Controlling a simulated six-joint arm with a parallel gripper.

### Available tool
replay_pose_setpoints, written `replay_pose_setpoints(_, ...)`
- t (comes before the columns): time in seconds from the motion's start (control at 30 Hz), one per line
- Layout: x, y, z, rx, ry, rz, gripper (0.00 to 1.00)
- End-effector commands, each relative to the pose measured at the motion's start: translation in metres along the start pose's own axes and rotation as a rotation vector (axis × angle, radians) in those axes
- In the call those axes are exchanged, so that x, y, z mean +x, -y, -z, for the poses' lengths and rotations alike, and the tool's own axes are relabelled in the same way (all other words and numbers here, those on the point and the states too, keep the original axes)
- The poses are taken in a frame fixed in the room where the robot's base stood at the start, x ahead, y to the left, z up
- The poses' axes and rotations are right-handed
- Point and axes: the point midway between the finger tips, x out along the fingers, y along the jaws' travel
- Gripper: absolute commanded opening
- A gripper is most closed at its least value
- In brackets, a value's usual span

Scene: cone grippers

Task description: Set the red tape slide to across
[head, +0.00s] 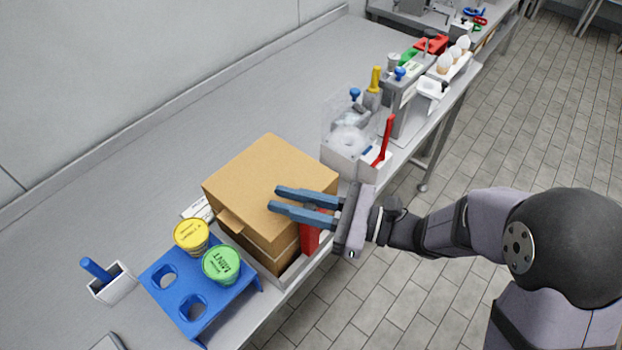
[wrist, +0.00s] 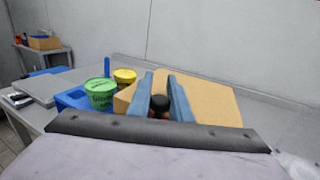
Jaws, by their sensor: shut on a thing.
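A red part (head: 310,236), likely the red tape slide, stands at the front right side of a cardboard box (head: 262,170). My gripper (head: 274,199) reaches in from the right, its two blue fingers over the box's right side and above the red part. In the wrist view my gripper (wrist: 159,78) is closed on a black knob (wrist: 160,103), with a little red showing beneath it. The fingers hide most of the slide, so I cannot tell its exact setting. The box top (wrist: 215,98) shows behind the fingers.
A blue rack (head: 205,312) with a yellow-lidded tub (head: 191,236) and a green-lidded tub (head: 221,264) stands left of the box. A white holder (head: 118,287) is farther left. A clear-sided dispenser (head: 345,130) and a red lever (head: 385,140) stand behind right. The back-left bench is clear.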

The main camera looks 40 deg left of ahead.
Motion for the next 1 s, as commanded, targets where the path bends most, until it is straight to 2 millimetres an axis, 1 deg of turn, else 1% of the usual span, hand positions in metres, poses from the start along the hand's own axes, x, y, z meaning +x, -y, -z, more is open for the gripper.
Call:
replay_pose_setpoints(0.03,0.006,-0.014,0.001,0.002,-0.001,-0.007,0.00)
replay_pose_setpoints(0.1,0.011,-0.029,0.001,0.002,0.000,-0.007,0.00)
replay_pose_setpoints(0.2,0.018,-0.045,0.001,0.001,0.000,-0.007,0.00)
replay_pose_setpoints(0.3,0.023,-0.056,0.001,-0.001,-0.001,-0.005,0.00)
replay_pose_setpoints(0.5,0.027,-0.065,0.000,-0.001,-0.001,-0.003,0.00)
replay_pose_setpoints(0.77,0.027,-0.066,0.000,0.001,0.000,-0.007,0.00)
replay_pose_setpoints(0.8,0.027,-0.066,0.000,0.001,0.000,-0.008,0.23)
replay_pose_setpoints(0.87,0.027,-0.066,0.000,0.001,0.000,-0.008,0.36)
replay_pose_setpoints(1.0,0.027,-0.065,0.000,0.000,0.000,-0.005,0.36)
